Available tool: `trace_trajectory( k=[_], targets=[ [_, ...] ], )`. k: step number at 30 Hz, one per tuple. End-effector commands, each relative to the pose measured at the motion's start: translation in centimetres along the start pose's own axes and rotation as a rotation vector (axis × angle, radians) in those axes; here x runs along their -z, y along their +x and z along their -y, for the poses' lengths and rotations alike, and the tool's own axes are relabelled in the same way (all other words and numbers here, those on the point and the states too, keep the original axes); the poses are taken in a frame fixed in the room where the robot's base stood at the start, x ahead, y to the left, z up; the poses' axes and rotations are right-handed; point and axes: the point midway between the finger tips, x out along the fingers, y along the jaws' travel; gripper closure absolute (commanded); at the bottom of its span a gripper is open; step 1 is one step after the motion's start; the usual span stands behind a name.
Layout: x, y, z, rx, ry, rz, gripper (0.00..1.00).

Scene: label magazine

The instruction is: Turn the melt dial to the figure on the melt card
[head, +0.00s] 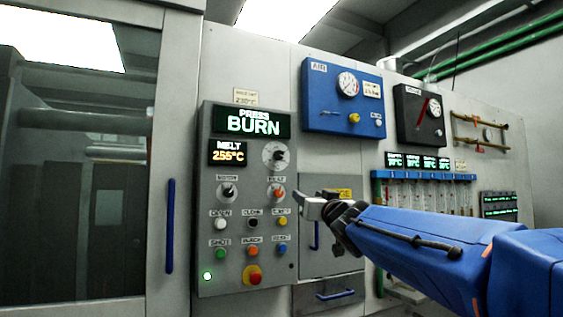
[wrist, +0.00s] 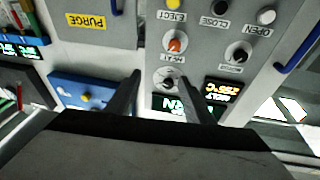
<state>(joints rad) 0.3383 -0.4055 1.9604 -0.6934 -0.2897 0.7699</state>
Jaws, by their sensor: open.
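In the wrist view the orange knob (wrist: 174,43) shows upside down, just beyond and between my fingertips. The MELT display (head: 228,152) reads 255°C. The melt card (head: 245,97) is above the panel; its figure is too small to read surely. My gripper (head: 303,205) is open and empty, just right of the orange dial in the head view. Its two fingers (wrist: 160,75) are spread, apart from the knob as far as I can tell.
A larger white-faced dial (head: 275,155) is above the orange one. A black knob (head: 228,192) is to its left. Several push buttons and a red stop button (head: 253,275) are below. A PRESS BURN display (head: 252,123) is on top. A blue air panel (head: 320,115) is upper right.

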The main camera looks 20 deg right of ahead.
Motion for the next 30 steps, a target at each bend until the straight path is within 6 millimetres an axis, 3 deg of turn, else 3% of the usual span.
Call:
trace_trajectory(
  k=[3, 7, 14, 30],
  targets=[
    [3.6, 1.9, 0.4, 0.076, -0.005, -0.092, 0.52],
    [5.5, 2.8, 0.9, 0.13, -0.005, -0.14, 0.52],
    [6.2, 4.1, 1.4, 0.149, -0.005, -0.152, 0.52],
    [7.4, 12.9, 2.7, 0.147, -0.005, -0.151, 0.52]
  ],
)
